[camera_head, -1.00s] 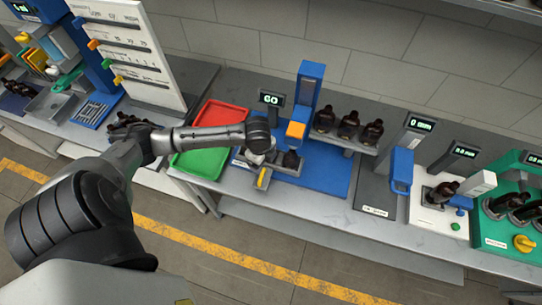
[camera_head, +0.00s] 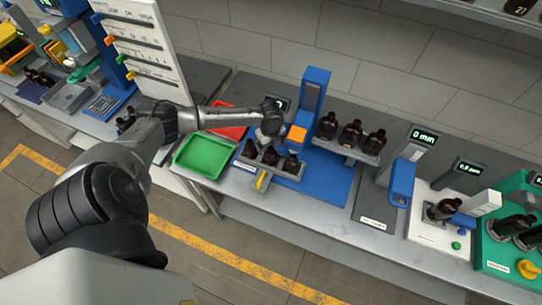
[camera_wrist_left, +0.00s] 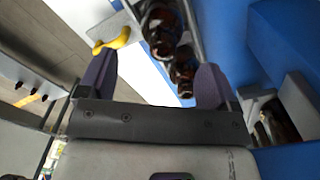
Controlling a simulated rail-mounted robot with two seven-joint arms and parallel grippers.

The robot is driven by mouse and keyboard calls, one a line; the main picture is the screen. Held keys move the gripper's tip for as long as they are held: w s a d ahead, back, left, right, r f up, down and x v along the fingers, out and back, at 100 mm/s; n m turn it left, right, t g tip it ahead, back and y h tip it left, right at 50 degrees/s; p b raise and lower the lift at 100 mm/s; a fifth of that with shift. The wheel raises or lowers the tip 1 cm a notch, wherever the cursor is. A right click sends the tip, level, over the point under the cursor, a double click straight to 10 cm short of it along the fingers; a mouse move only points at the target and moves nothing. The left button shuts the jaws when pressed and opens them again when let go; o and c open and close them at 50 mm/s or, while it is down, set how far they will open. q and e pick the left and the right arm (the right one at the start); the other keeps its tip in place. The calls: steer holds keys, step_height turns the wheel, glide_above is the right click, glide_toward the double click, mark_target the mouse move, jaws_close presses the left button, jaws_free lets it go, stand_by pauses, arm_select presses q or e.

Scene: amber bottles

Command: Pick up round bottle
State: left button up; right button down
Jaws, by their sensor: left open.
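Three dark amber bottles stand in a small grey rack (camera_head: 289,176) on the blue mat: a left one (camera_head: 250,148), a middle one (camera_head: 270,156) and a right one (camera_head: 291,164). I cannot tell which of them is the round bottle. My left gripper (camera_head: 271,128) is above and just behind the rack, partly hidden by its own wrist. In the left wrist view the gripper (camera_wrist_left: 155,82) is open and empty. Amber bottles (camera_wrist_left: 162,32) show there beyond and between its fingers; the rest are cut off or hidden. My right gripper is not in view.
A blue post with an orange block (camera_head: 296,134) stands close right of the gripper. Three more amber bottles (camera_head: 350,134) stand on a raised shelf behind. Red (camera_head: 228,132) and green (camera_head: 205,156) trays lie left. A yellow lever (camera_head: 262,181) sits at the rack's front.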

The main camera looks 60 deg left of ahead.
mark_target(271, 151)
arm_select(q)
steer(key=shift+w+a+f+p, duration=0.1)
steer(key=shift+f+p, duration=0.2)
steer(key=shift+f, duration=1.2)
steer(key=shift+w+a+f+p, duration=0.1)
steer(key=shift+f+p, duration=0.2)
steer(key=shift+f, duration=1.15)
steer(key=shift+c, duration=0.4)
steer(key=shift+s, duration=0.1)
steer(key=c, duration=1)
steer(key=shift+r, duration=0.1)
